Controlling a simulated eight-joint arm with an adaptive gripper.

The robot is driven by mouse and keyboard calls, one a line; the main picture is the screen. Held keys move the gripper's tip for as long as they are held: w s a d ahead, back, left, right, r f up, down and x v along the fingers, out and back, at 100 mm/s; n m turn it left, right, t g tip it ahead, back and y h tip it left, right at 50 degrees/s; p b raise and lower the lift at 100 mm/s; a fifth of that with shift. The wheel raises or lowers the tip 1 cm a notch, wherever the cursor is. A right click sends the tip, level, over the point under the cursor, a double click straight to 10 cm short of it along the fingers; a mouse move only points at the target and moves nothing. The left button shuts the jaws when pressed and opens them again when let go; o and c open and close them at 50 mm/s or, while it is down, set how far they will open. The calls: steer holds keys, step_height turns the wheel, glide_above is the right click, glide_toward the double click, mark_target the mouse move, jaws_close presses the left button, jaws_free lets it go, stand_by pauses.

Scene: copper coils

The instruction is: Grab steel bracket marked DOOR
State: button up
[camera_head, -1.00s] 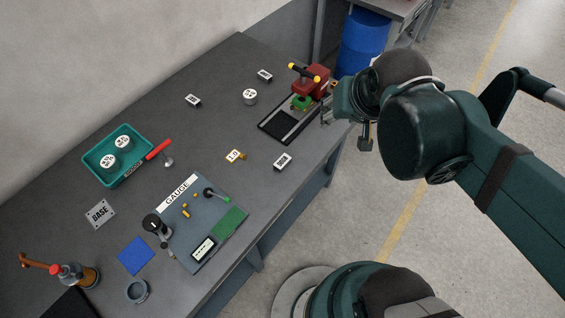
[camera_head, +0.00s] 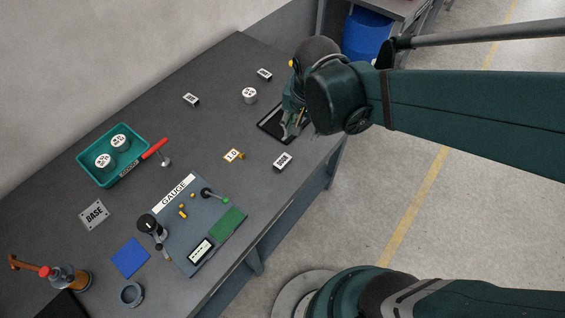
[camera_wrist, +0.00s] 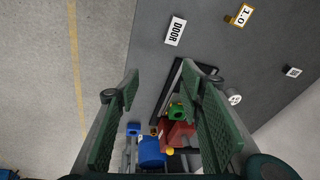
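The steel bracket marked DOOR (camera_head: 283,161) lies on the grey table near its right front edge, its white label facing up. It also shows in the wrist view (camera_wrist: 175,31), at the top middle, beyond my fingertips. My gripper (camera_head: 292,129) is over the black-framed tray at the right of the table, up and slightly right of the bracket in the head view. In the wrist view my gripper (camera_wrist: 160,80) has its two green fingers spread wide with nothing between them. The bracket is apart from the fingers and fully visible.
A brass piece tagged 1.0 (camera_head: 233,155) lies left of the bracket. Two other labelled brackets (camera_head: 191,99) (camera_head: 264,74) and a round white-topped weight (camera_head: 249,95) lie farther back. The red press (camera_wrist: 180,135) stands by the black frame. The table around the DOOR bracket is clear.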

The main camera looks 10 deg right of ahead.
mark_target(282, 161)
steer(key=a+f+m, duration=0.1)
steer(key=a+f, duration=0.1)
steer(key=f, duration=0.1)
steer(key=a+f+m+g+b, duration=0.1)
steer(key=a+f, duration=0.1)
steer(key=f, duration=0.1)
steer(key=w+a+f+m+h, duration=0.1)
steer(key=a+f, duration=0.1)
steer(key=f, duration=0.1)
steer(key=shift+f+g+b, duration=0.2)
steer(key=shift+g+b, duration=0.2)
steer(key=shift+w+d+f+b, duration=0.15)
steer(key=shift+f+b, duration=0.15)
steer(key=shift+f, duration=0.95)
steer(key=shift+w+f+b, duration=0.2)
steer(key=shift+f+b, duration=0.55)
steer(key=shift+f, duration=1.85)
steer(key=c, duration=1)
